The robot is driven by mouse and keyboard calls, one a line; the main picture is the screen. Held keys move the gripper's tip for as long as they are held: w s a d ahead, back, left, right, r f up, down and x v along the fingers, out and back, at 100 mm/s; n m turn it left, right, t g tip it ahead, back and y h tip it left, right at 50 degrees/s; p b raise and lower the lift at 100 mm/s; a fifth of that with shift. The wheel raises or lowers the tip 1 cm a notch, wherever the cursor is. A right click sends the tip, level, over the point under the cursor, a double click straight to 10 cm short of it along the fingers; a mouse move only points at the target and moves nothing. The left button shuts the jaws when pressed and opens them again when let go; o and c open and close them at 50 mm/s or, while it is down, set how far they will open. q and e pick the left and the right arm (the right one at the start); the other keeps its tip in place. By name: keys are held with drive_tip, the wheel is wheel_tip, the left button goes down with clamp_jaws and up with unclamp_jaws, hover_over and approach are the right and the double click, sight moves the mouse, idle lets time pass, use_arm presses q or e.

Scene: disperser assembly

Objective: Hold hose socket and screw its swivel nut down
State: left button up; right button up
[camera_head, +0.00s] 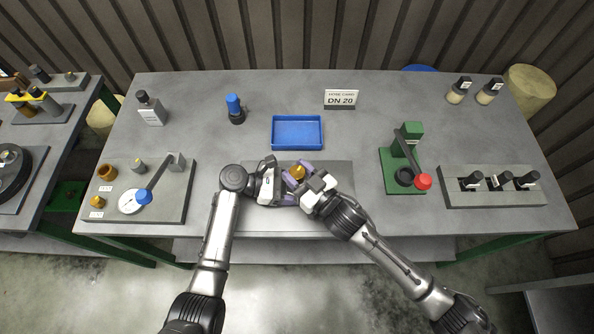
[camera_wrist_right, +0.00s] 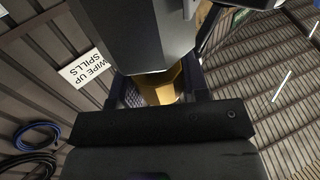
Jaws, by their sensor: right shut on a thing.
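The brass swivel nut (camera_head: 297,172) shows at the front middle of the table, between my two grippers. In the right wrist view a brass hexagonal part (camera_wrist_right: 160,86) sits between my right fingers. My right gripper (camera_head: 301,170) comes in from the right and is shut on this brass part. My left gripper (camera_head: 284,198) comes in from the left, close beside and in front of the nut. Its purple fingers show, but whether they are closed on something is not clear. The hose socket is not clearly seen; the grippers cover that spot.
A grey plate (camera_head: 339,180) lies under the grippers, with a blue tray (camera_head: 297,133) behind. A fixture with a blue-knobbed lever (camera_head: 180,178) stands left. A green lever press (camera_head: 402,178) and a grey rack (camera_head: 510,194) stand right. A blue-capped bottle (camera_head: 235,108) stands behind.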

drive_tip(key=m+t+h, duration=0.1)
drive_tip(key=m+h, duration=0.1)
drive_tip(key=m+t+h, duration=0.2)
drive_tip(key=h, duration=0.1)
drive_tip(key=shift+a+r+t, duration=0.1)
drive_tip(key=shift+r+t, duration=0.05)
drive_tip(key=shift+t, duration=0.15)
drive_tip(key=shift+m+h, duration=0.4)
drive_tip(key=shift+h, duration=0.6)
drive_tip(key=o, duration=0.9)
drive_tip(key=shift+o, duration=0.2)
drive_tip(key=v, duration=1.2)
drive_tip(key=shift+f, duration=0.35)
